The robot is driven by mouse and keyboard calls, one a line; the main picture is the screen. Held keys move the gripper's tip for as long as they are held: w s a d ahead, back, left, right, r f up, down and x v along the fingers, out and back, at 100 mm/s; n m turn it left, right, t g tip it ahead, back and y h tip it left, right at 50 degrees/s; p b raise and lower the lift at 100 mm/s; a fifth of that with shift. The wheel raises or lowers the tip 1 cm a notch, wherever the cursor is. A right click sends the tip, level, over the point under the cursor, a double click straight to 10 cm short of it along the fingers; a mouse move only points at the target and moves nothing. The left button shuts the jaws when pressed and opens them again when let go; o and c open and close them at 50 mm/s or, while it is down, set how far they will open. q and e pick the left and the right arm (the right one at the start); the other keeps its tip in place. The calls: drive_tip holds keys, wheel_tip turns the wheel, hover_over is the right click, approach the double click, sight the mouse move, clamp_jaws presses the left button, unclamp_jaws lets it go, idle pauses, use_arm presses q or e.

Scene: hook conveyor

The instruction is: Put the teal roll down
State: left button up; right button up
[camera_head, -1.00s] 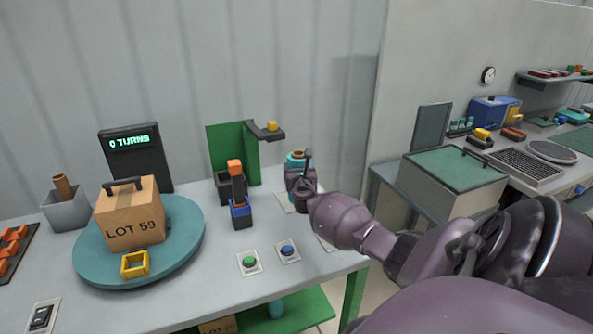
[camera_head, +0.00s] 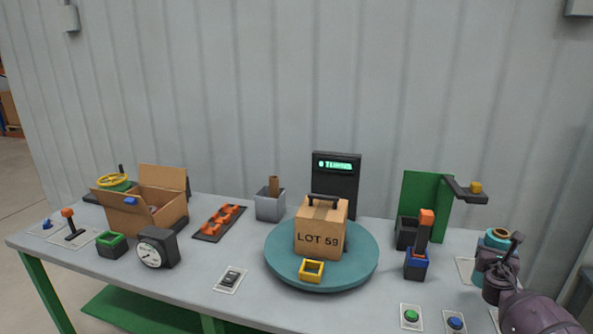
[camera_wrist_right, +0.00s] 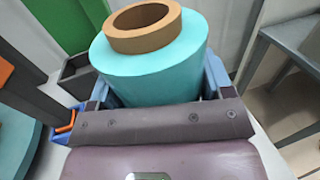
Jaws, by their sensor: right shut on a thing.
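The teal roll (camera_head: 497,237) with a brown core is at the right end of the table in the head view. It fills the top of the right wrist view (camera_wrist_right: 155,68) and looks roughly upright. My right gripper (camera_head: 492,268) is shut on the roll, with a finger on each side of it. The roll's underside is hidden, so I cannot tell whether it touches the table. My left gripper is not in view.
A teal turntable (camera_head: 287,270) bears the LOT 59 box (camera_head: 320,238). A green stand (camera_head: 428,195) with an arm, a blue holder with an orange-topped block (camera_head: 417,262), and green (camera_head: 411,315) and blue (camera_head: 455,323) buttons are left of the roll.

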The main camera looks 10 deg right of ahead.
drive_tip(key=a+r+n+t+y, duration=0.2)
drive_tip(key=a+r, duration=0.1)
drive_tip(key=a, duration=0.8)
drive_tip(key=a+r+n+t+y, duration=0.1)
drive_tip(key=a+r+n+y, duration=0.15)
drive_tip(key=a, duration=0.95)
drive_tip(key=s+a+f+n+y, duration=0.1)
drive_tip(key=s+a+y, duration=0.1)
drive_tip(key=s+a, duration=0.3)
drive_tip(key=s+a+f+n+t+y+b, duration=0.1)
drive_tip(key=s+a+y, duration=0.2)
drive_tip(key=a, duration=0.7)
drive_tip(key=s+a+f+n+y+b, duration=0.1)
drive_tip(key=s+a+y, duration=0.1)
drive_tip(key=s+a, duration=0.4)
drive_tip(key=shift+s+a+f+n, duration=0.3)
drive_tip(key=shift+a+n, duration=0.05)
drive_tip(key=shift+a, duration=0.6)
